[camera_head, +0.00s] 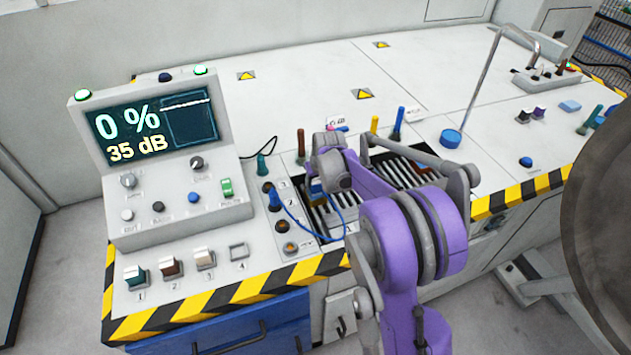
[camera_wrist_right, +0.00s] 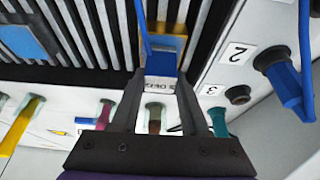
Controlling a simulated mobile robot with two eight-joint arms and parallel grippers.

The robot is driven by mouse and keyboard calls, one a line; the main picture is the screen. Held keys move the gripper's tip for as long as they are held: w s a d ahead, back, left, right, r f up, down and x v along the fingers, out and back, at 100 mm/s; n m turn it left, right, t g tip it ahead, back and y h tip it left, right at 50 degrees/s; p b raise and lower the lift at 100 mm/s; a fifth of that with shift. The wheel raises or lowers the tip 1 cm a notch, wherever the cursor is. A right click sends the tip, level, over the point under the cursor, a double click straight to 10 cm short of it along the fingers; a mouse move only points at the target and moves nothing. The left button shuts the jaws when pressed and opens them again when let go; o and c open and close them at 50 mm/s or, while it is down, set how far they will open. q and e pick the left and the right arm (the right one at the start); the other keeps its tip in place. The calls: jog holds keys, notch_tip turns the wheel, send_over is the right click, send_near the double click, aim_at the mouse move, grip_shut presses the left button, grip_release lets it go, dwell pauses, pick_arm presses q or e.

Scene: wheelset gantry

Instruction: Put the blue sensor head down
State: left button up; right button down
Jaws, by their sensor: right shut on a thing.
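My right gripper (camera_head: 316,178) reaches down over the slotted black-and-white rack in the panel. In the right wrist view its two dark fingers (camera_wrist_right: 160,78) are shut on the blue sensor head (camera_wrist_right: 160,62), which carries a white printed label. A blue cable (camera_wrist_right: 143,25) runs up from the head. A brass-coloured block (camera_wrist_right: 172,46) is right behind the head over the rack slats; whether they touch is unclear. In the head view the gripper mostly hides the head. My left gripper is not in view.
A blue plug (camera_head: 275,199) sits in the numbered port strip left of the rack (camera_head: 400,172). Several coloured handles stand along the rack's far edge. The console screen (camera_head: 152,122) reads 0 % and 35 dB. A large dark round part (camera_head: 600,215) stands at far right.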

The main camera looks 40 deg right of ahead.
jog(key=shift+c, duration=2.1)
grip_release()
jog(key=shift+f, duration=0.1)
jog(key=shift+r, duration=0.25)
jog(key=p+v, duration=0.1)
jog(key=v, duration=1.1)
jog(key=s+a+n, duration=0.2)
jog(key=s+a, duration=0.7)
jog(key=a, duration=0.5)
jog(key=s+a+f, duration=0.3)
jog(key=s+a, duration=0.1)
jog(key=s, duration=0.3)
jog(key=s+a+f+n+y, duration=0.1)
jog(key=s+a+f, duration=0.3)
jog(key=s, duration=0.3)
jog(key=shift+s+a+n+t, duration=0.2)
jog(key=shift+a+n+t, duration=0.1)
jog(key=shift+a, duration=0.5)
